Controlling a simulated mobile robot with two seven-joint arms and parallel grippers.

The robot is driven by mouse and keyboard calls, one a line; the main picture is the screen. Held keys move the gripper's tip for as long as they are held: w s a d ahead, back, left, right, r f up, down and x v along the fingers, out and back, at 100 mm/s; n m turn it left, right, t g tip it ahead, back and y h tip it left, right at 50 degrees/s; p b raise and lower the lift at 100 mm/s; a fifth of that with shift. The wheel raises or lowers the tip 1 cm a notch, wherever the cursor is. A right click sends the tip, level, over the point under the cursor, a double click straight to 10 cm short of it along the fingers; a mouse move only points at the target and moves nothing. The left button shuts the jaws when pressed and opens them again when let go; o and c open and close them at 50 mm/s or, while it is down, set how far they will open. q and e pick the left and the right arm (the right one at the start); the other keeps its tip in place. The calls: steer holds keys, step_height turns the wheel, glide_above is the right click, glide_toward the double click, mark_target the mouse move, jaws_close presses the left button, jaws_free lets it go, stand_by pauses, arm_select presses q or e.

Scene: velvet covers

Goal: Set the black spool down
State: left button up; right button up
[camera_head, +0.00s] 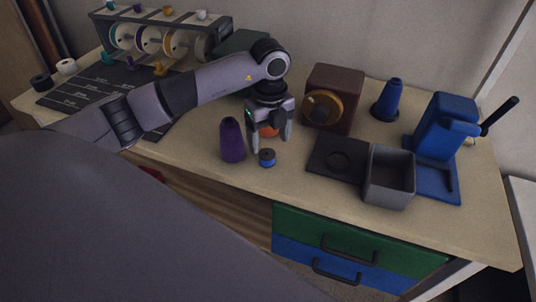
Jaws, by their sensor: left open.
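A small black spool (41,82) stands at the far left end of the table, beside a white spool (66,67). My left gripper (268,144) points down over the middle of the table with its fingers apart, well away from that black spool. A small blue spool with a dark top (267,159) stands just in front of the fingers. An orange thing (268,131) shows between the fingers, partly hidden by them. I see nothing held in the left gripper. My right gripper is not in view.
A purple cone (232,140) stands left of the gripper. A brown box (334,98), blue cone (388,101), grey open bin (389,178) and blue machine (445,128) fill the right. A spool rack (157,40) stands at the back left. Drawers (350,245) are below.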

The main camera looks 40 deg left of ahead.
mark_target(267, 153)
arm_select(q)
steer(key=f, duration=0.2)
steer(key=a+f, duration=0.1)
steer(key=f, duration=0.1)
steer(key=shift+f+p, duration=0.35)
steer(key=shift+f, duration=0.05)
steer(key=shift+d+f, duration=0.1)
steer(key=shift+f, duration=0.55)
steer(key=c, duration=1.2)
step_height(267, 153, up, 20)
